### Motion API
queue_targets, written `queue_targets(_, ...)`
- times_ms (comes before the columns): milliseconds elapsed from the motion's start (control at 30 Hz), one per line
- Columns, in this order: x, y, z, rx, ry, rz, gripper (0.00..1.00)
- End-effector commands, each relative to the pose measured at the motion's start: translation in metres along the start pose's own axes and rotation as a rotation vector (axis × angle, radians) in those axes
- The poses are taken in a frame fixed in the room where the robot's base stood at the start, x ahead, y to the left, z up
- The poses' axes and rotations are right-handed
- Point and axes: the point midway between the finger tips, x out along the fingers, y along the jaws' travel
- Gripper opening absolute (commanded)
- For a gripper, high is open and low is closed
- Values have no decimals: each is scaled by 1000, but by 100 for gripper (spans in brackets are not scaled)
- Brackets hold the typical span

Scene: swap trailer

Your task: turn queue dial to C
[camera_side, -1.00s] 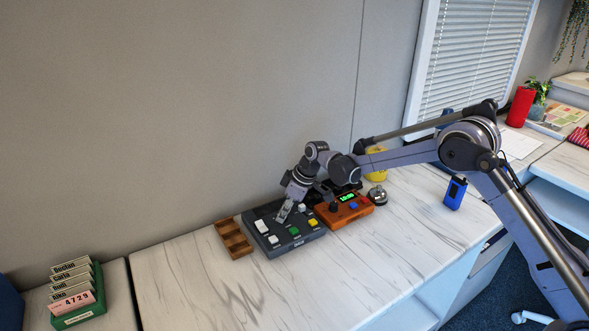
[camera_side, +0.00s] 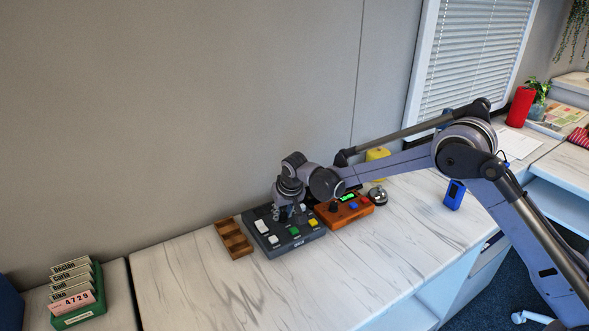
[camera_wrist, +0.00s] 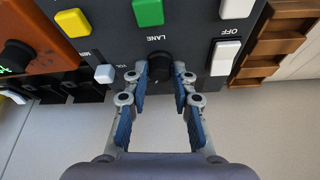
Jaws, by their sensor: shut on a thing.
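A dark grey control panel (camera_side: 284,243) stands on the marble-look counter. It carries white, green and yellow buttons. In the wrist view a black dial (camera_wrist: 160,66) sits on this panel beside the printed word LANE. My gripper (camera_wrist: 160,80) has one finger on each side of this dial and is shut on it. In the side view my gripper (camera_side: 287,213) points down onto the panel and hides the dial. A position letter on the dial is not readable.
An orange box (camera_side: 350,218) with a green display and a black knob (camera_side: 334,207) stands right of the panel. A wooden tray (camera_side: 234,239) stands left of it. A bell (camera_side: 377,195) and a blue device (camera_side: 454,195) stand further right. The front counter is clear.

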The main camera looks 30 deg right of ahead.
Motion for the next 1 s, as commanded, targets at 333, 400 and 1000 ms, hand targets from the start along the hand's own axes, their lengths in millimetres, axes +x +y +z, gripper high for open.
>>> queue_targets(333, 0, 0, 0, 173, -2, 72, 0)
queue_targets(400, 1, -1, 0, 192, -3, 79, 0)
queue_targets(1000, 1, -1, 1, 223, -4, 93, 28)
